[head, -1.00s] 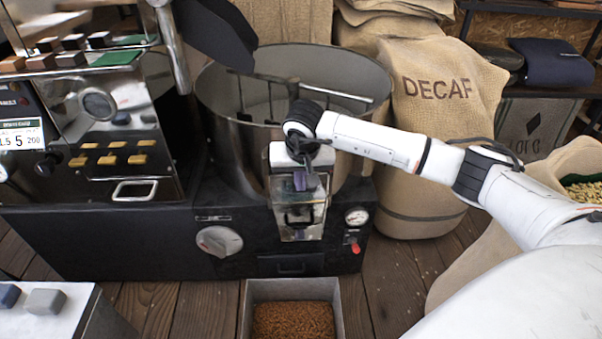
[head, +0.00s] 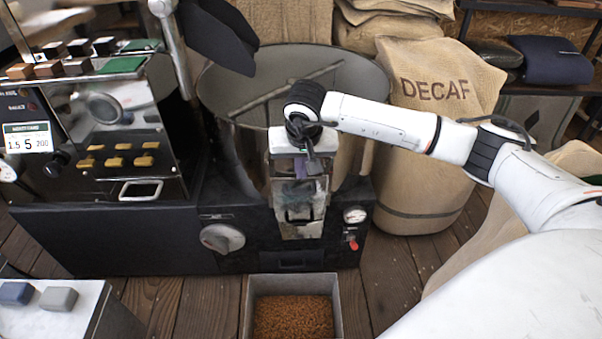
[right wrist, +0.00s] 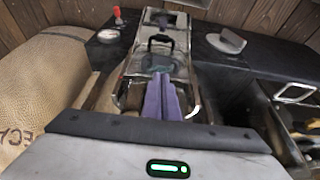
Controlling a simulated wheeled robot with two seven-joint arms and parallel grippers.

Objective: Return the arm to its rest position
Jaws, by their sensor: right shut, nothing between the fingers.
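My right arm (head: 375,122) reaches in from the right across the front of the roaster's round drum (head: 215,90). My right gripper (head: 301,168) points down in front of the roaster's metal discharge chute (head: 303,228). In the right wrist view the purple fingers of the right gripper (right wrist: 160,82) are pressed together with nothing between them. They overlap the chute (right wrist: 135,65) and its dark handle in that picture; whether they touch it I cannot tell. My left gripper is in neither view.
A metal bin (head: 247,305) of brown beans stands on the wooden floor below the chute. The control panel (head: 125,140) is at left. A burlap DECAF sack (head: 430,110) stands close behind my right arm. A white-topped unit (head: 75,315) is at lower left.

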